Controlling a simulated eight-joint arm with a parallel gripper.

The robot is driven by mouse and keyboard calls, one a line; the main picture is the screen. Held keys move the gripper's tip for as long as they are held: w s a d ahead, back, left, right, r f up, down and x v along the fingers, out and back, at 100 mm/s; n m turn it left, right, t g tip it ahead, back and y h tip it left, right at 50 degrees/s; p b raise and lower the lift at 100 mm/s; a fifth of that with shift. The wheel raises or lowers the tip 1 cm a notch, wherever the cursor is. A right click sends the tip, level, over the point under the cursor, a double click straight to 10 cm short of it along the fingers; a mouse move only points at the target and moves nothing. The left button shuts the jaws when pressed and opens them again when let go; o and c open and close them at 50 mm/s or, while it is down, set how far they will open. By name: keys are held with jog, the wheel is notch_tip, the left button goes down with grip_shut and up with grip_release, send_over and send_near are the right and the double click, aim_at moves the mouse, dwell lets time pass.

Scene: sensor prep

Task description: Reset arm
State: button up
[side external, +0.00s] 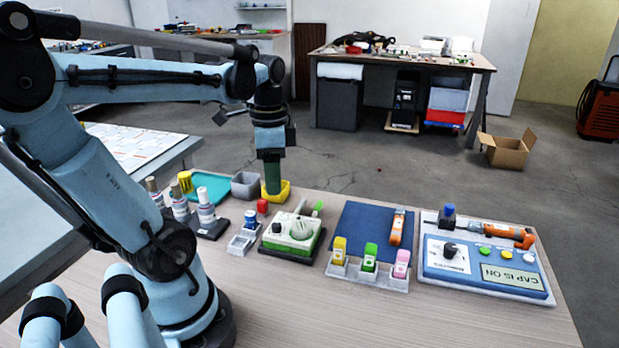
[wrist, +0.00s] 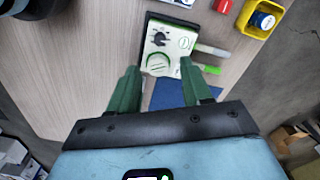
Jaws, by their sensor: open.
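My gripper (side external: 272,190) points down with green fingers and overlaps the yellow bin (side external: 285,195) in the side view; its height above the table is unclear. In the wrist view my gripper (wrist: 157,78) has its two fingers apart, with nothing held between them. The white-and-green device (wrist: 166,46) with a dark knob shows beyond the fingertips. It also stands on a dark base in the side view (side external: 291,232).
The blue panel (side external: 485,266) with a "CAP IS ON" label lies at right. A blue mat (side external: 362,228), a row of coloured-cap holders (side external: 368,275) and white bottles (side external: 206,208) stand on the table. An orange-handled tool (side external: 500,233) lies behind the panel.

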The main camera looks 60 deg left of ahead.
jog(key=shift+r, duration=0.65)
jog(key=shift+d, duration=0.1)
jog(key=w+d+f+n+t, duration=0.1)
jog(key=w+d+n+t, duration=0.1)
jog(key=d, duration=0.5)
jog(key=w+d+f+n+t, duration=0.2)
jog(key=w+d+t, duration=0.3)
jog(key=d, duration=0.2)
jog(key=shift+o, duration=0.4)
jog(key=shift+a, duration=0.1)
